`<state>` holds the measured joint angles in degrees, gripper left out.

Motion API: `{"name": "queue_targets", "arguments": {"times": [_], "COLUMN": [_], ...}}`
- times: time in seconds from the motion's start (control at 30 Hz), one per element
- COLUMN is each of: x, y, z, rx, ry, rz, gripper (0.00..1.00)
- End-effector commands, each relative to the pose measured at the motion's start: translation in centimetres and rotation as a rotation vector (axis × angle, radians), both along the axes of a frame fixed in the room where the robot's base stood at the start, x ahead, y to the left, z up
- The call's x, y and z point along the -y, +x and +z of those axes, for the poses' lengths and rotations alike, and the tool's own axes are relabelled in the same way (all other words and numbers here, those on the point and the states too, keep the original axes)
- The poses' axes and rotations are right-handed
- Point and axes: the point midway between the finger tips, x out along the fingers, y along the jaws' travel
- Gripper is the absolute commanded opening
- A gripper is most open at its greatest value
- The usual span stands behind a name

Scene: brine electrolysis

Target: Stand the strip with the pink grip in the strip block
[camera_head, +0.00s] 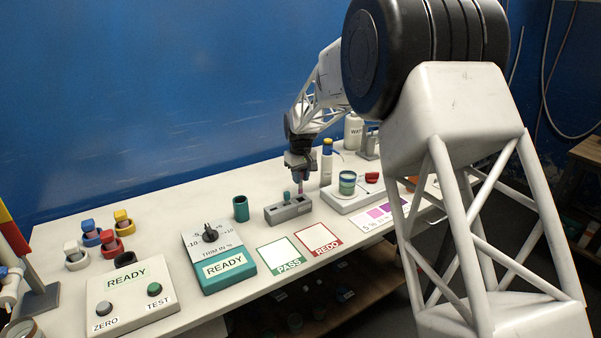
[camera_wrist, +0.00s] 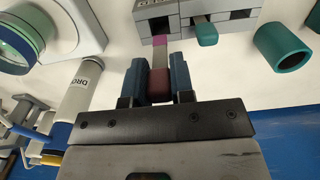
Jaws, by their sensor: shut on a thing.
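My gripper (camera_head: 300,177) is shut on the strip (camera_wrist: 160,55). A dark reddish-pink grip (camera_wrist: 159,86) sits between its fingers, and the pale strip body runs out to a pink-purple tip. The grey strip block (camera_head: 288,213) lies just below my gripper; it also shows at the top of the wrist view (camera_wrist: 183,26). The strip's tip is close to the block's left slot in the wrist view. I cannot tell whether the tip is over the slot or in it. A strip with a teal grip (camera_wrist: 207,35) stands in the block's middle slot.
A teal cup (camera_head: 241,209) stands left of the block. A capped bottle (camera_head: 326,164) and a glass vessel with a green band (camera_head: 347,183) on a white base stand to the right. PASS (camera_head: 281,255) and REDO (camera_head: 317,242) cards lie in front.

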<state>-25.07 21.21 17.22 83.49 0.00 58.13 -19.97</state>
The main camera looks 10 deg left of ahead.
Motion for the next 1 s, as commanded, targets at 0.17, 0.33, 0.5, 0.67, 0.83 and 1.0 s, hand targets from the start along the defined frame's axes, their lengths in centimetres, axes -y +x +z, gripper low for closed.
{"name": "queue_targets", "arguments": {"times": [0.17, 0.33, 0.5, 0.67, 0.83, 1.0], "x": [0.0, 0.0, 0.0, 0.0, 0.0, 0.0], "y": [0.0, 0.0, 0.0, 0.0, 0.0, 0.0], "z": [-1.1, -2.0, -2.9, -3.8, -4.6, -5.1], "rx": [0.0, 0.0, 0.0, 0.001, 0.0, 0.0], "ry": [0.0, 0.0, 0.0, 0.001, 0.0, 0.0], "rz": [0.0, 0.0, 0.0, 0.0, 0.0, 0.0], "gripper": [0.0, 0.0, 0.0, 0.0, 0.0, 0.0]}}
